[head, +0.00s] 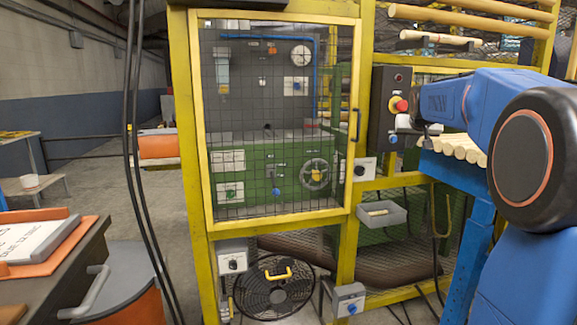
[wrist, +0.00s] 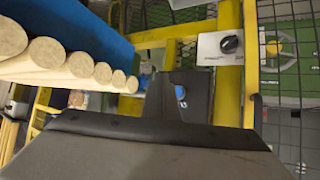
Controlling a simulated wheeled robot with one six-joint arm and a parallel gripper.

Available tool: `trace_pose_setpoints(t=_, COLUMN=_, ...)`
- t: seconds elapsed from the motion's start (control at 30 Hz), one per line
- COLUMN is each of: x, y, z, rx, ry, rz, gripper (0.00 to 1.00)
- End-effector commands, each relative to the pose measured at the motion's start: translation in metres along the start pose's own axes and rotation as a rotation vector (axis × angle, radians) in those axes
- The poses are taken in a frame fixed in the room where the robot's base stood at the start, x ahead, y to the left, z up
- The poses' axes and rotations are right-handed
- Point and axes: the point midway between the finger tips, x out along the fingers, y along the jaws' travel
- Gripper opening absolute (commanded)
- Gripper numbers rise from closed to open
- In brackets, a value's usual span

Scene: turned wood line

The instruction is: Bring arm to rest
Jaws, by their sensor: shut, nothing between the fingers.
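My blue arm (head: 465,100) reaches in from the right in the head view, roughly level. My gripper (head: 408,126) is at its left end, in front of the dark control box (head: 384,92), and is small and partly hard to make out. It is shut and empty. I cannot tell whether it touches the box. In the wrist view a dark grey body fills the bottom, and the control box with its blue button (wrist: 180,92) shows just beyond it.
Pale wooden rods (head: 458,148) lie on a blue stand (head: 470,190) below my arm and show at the wrist view's left (wrist: 80,64). A yellow-framed mesh door (head: 188,125) encloses a green machine. A dark bench (head: 55,275) stands at left. Open floor (head: 130,215) lies between.

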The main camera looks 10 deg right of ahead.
Motion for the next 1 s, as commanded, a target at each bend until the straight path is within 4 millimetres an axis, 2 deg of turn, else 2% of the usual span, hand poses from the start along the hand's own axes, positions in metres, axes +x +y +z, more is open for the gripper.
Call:
trace_pose_setpoints(t=0.13, x=-0.015, y=-0.012, z=0.016, rx=-0.012, ry=-0.017, rz=-0.016, gripper=0.0)
trace_pose_setpoints(t=0.27, x=-0.045, y=-0.037, z=0.056, rx=-0.04, ry=-0.062, rz=-0.049, gripper=0.0)
trace_pose_setpoints(t=0.4, x=-0.083, y=-0.063, z=0.114, rx=-0.079, ry=-0.125, rz=-0.092, gripper=0.0)
trace_pose_setpoints(t=0.6, x=-0.135, y=-0.089, z=0.203, rx=-0.141, ry=-0.216, rz=-0.151, gripper=0.0)
trace_pose_setpoints(t=0.83, x=-0.188, y=-0.102, z=0.313, rx=-0.217, ry=-0.318, rz=-0.216, gripper=0.0)
trace_pose_setpoints(t=1.0, x=-0.222, y=-0.102, z=0.397, rx=-0.28, ry=-0.393, rz=-0.261, gripper=0.0)
